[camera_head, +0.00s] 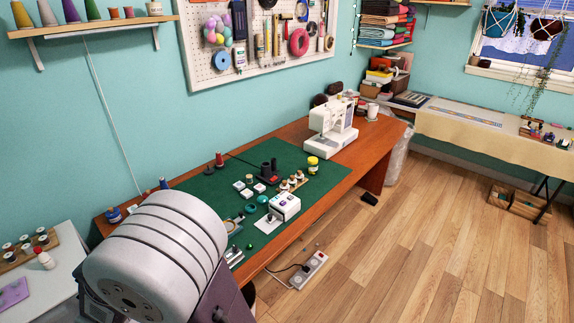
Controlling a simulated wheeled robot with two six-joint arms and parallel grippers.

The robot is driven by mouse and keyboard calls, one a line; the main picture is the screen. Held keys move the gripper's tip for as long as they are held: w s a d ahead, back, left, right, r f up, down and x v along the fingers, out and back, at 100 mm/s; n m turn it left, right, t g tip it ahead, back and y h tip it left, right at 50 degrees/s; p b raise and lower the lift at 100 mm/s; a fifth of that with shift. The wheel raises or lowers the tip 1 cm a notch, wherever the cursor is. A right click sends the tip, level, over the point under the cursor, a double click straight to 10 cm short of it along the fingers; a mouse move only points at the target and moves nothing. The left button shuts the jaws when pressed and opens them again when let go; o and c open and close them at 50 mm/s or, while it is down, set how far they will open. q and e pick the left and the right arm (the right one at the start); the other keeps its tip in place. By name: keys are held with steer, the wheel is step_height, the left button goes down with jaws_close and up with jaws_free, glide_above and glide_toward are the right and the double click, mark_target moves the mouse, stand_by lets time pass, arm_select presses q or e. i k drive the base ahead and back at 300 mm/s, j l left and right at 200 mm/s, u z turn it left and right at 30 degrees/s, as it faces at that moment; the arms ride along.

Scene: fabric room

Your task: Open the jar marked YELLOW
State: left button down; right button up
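A small yellow jar (313,165) with a paler band stands upright on the green mat (325,176), near the mat's right end and the table's front edge. No lettering on it can be read at this size, and it looks closed. Neither of my grippers is in view.
A white sewing machine (331,125) stands behind and right of the jar on the wooden table (372,138). A small white device (285,206), several small spools and a dark twin-post object (268,170) stand left of it. A power strip (308,270) lies on the floor; the floor (430,240) at right is mostly clear.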

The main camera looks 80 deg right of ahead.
mark_target(311, 170)
steer(key=z, duration=2.8)
